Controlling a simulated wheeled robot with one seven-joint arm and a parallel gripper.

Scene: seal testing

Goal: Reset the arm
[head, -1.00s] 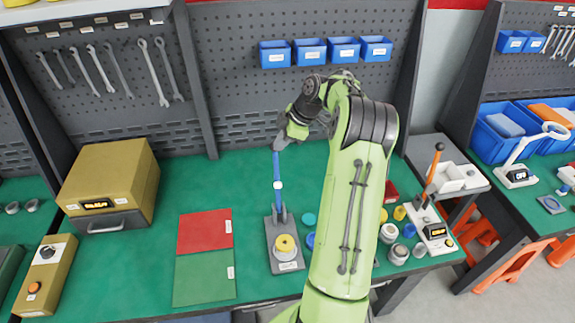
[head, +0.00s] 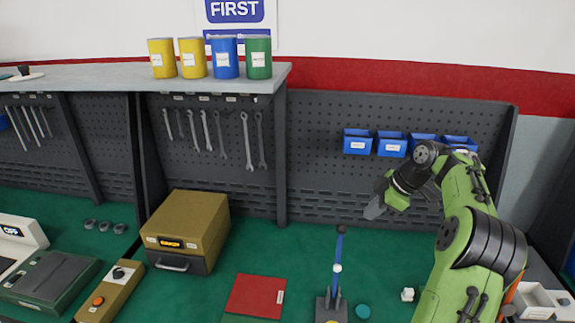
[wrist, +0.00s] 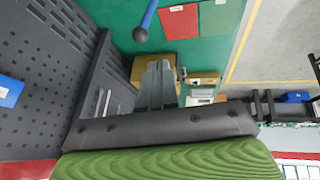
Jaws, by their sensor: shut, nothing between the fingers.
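My gripper (head: 374,211) is at the end of my green arm, at the right of the head view, raised above the back of the green bench. It is shut and empty. Its grey fingers also show in the wrist view (wrist: 157,84). A lever press with a blue handle (head: 337,262) stands on the bench below and to the left of my gripper, apart from it. The round dark end of this handle (wrist: 141,35) shows at the top of the wrist view. The press base is partly cut off by the lower edge of the head view.
A yellow-brown box (head: 190,228) and a red mat (head: 256,295) are on the bench to the left. A grey pegboard (head: 330,190) with blue bins (head: 392,144) and hanging wrenches (head: 248,142) stands behind. Several drums (head: 258,58) stand on the shelf above.

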